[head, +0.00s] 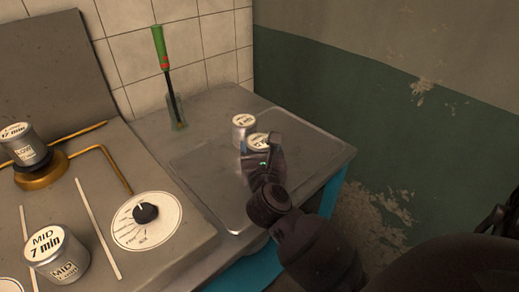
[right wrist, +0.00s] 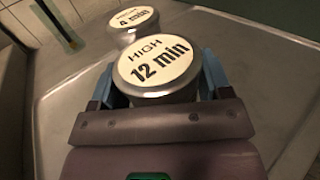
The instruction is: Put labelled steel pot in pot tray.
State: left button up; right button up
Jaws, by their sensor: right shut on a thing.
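A small steel pot with a white lid label reading "HIGH 12 min" (right wrist: 157,66) is between the fingers of my right gripper (head: 256,158), which is shut on it. In the head view the same pot (head: 259,141) is partly hidden by the gripper. It is over the shallow steel tray (head: 205,165) on the counter; I cannot tell whether its base touches. A second labelled steel pot (head: 243,126), reading "4 min" in the right wrist view (right wrist: 133,22), stands just behind it on the tray. My left gripper is not in view.
A stove at left carries a "MID 7 min" pot (head: 57,256), another labelled pot (head: 25,146) on a brass burner, and a dial (head: 146,213). A green-handled tool (head: 160,50) stands in a glass (head: 176,112) behind the tray. The tray's left and front area is clear.

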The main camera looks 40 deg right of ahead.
jog(key=shift+f, duration=0.2)
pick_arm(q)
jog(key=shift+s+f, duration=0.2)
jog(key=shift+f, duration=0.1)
pick_arm(e)
jog(key=o, duration=1)
jog(key=shift+o, duration=0.2)
jog(key=shift+r, duration=0.2)
jog(key=shift+s+a, duration=0.2)
pick_arm(q)
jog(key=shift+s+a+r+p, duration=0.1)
jog(key=shift+p, duration=0.2)
pick_arm(e)
jog(key=v, duration=1.1)
jog(key=shift+s+a, duration=0.1)
jog(key=shift+s, duration=0.15)
jog(key=shift+f, duration=0.1)
